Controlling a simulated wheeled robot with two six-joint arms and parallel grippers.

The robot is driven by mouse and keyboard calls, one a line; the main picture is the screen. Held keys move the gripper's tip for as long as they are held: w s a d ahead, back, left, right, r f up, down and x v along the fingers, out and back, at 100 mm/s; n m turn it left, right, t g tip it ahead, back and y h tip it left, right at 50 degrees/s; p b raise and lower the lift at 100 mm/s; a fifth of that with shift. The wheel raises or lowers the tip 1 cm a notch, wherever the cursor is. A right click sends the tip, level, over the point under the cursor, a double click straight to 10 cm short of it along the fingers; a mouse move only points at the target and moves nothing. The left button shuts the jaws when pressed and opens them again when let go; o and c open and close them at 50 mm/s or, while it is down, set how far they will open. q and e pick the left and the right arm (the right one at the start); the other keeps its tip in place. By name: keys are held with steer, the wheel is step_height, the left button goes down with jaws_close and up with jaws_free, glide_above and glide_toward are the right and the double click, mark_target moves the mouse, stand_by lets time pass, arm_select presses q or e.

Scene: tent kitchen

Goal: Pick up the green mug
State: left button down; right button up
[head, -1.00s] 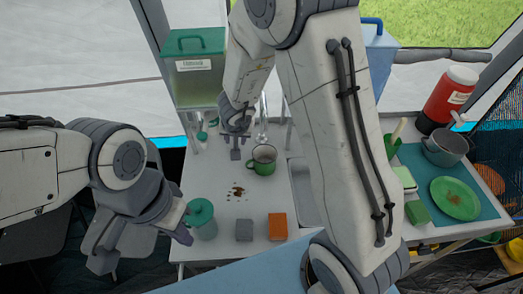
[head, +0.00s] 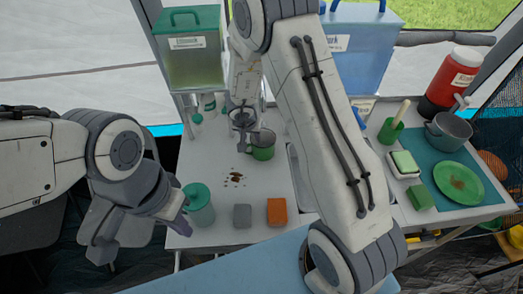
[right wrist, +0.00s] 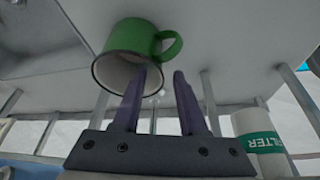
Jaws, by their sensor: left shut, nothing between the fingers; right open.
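The green mug (head: 263,150) stands on the white table, partly hidden behind my right gripper in the head view. My right gripper (head: 243,128) is open at the mug's upper left side. In the right wrist view the mug (right wrist: 153,38) shows its dark rim and its handle at the right. There my right gripper's purple fingers (right wrist: 160,73) are apart; one overlaps the mug's mouth and the other is outside the rim, below the handle. Contact cannot be told. My left gripper (head: 178,208) is shut and empty, beside the teal-lidded jar.
The teal-lidded jar (head: 200,210), a grey block (head: 242,216) and an orange block (head: 277,212) stand along the near table edge. Brown spots (head: 234,178) mark the table. A green plate (head: 458,182) and a pot (head: 447,132) are on the right-hand table.

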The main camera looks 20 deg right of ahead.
steer(key=shift+x, duration=0.9)
steer(key=shift+r, duration=0.1)
jaws_close()
stand_by(0.6)
